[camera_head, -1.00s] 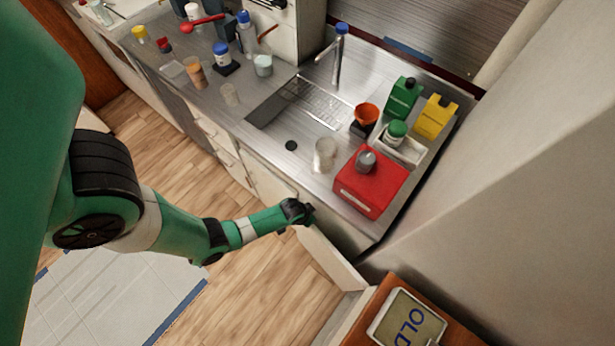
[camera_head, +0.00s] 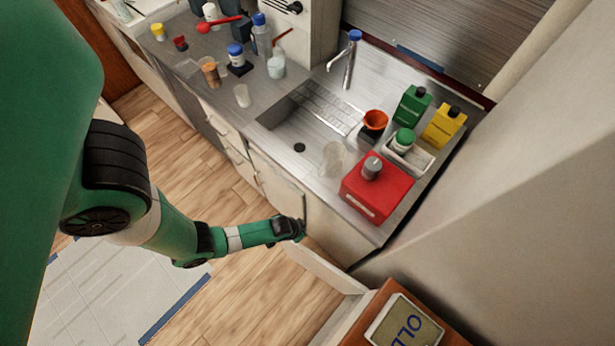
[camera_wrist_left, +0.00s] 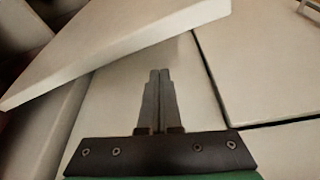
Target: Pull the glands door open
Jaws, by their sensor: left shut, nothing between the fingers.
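A cream cabinet door (camera_head: 325,270) stands swung out from the cabinet under the sink, at the right end near the brown box. Any label on it is not readable. In the left wrist view the cream door (camera_wrist_left: 100,52) crosses the upper left as a tilted panel. My left gripper (camera_head: 299,229) is by the door's free end, in front of the cabinet. In the left wrist view my left gripper (camera_wrist_left: 159,74) is shut and empty, its fingertips below the door panel, with no clear contact visible. My right gripper is not in view.
The cabinet front (camera_head: 335,228) and drawers lie behind my gripper. On the steel counter stand a red container (camera_head: 376,192) and several bottles. A brown box with an "OLD" label (camera_head: 404,325) sits at lower right. The wooden floor (camera_head: 245,295) is clear.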

